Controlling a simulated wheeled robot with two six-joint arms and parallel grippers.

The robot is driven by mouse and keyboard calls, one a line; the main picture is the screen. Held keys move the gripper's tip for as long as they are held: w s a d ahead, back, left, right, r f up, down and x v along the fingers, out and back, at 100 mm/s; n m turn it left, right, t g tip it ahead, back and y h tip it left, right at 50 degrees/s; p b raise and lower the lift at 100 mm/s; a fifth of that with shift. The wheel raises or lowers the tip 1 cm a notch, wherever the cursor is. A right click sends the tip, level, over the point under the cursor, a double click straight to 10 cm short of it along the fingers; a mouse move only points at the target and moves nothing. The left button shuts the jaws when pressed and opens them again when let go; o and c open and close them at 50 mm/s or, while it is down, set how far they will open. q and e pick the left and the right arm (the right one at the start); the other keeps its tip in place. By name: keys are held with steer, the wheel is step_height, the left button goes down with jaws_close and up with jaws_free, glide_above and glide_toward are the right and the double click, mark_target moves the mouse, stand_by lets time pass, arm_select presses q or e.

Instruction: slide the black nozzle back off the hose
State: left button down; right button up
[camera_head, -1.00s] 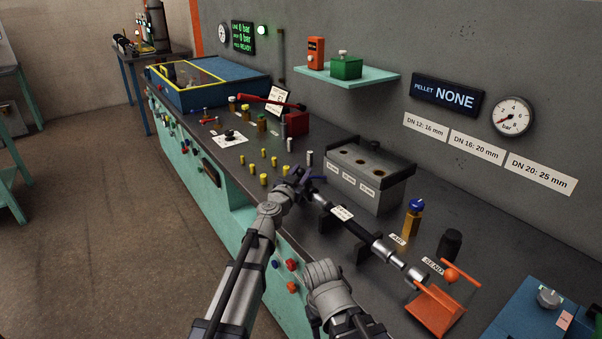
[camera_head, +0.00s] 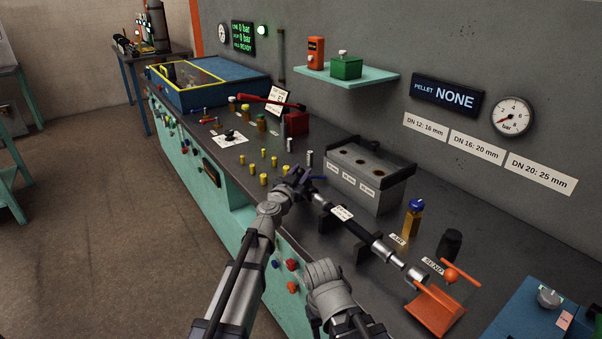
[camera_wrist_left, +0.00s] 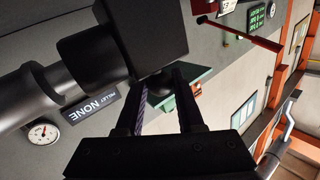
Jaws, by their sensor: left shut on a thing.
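The hose (camera_head: 357,228) lies on dark supports on the bench in the head view, with a white tag and silver fittings at its ends. My left gripper (camera_head: 302,182) is at the hose's upper-left end, in line with it. In the left wrist view a large black piece (camera_wrist_left: 125,40), apparently the nozzle, sits at my left fingertips (camera_wrist_left: 160,72), and a grey tube (camera_wrist_left: 30,92) runs left from it. My left gripper is shut on it. In the head view the gripper hides the nozzle, so how far it sits over the hose cannot be told.
An orange stand (camera_head: 434,308) and a silver cylinder (camera_head: 417,278) are at the hose's lower-right end. A grey block with holes (camera_head: 368,192) stands just behind the hose. Several small yellow pieces (camera_head: 264,179) stand left of my left gripper. An amber bottle (camera_head: 412,224) is at the right.

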arm_select(q)
steer(key=w+a, duration=0.2)
steer(key=w, duration=0.1)
steer(key=shift+a, duration=0.1)
steer(key=shift+w, duration=0.1)
steer(key=c, duration=0.5)
jaws_free()
steer(key=shift+c, duration=0.2)
steer(key=v, duration=0.8)
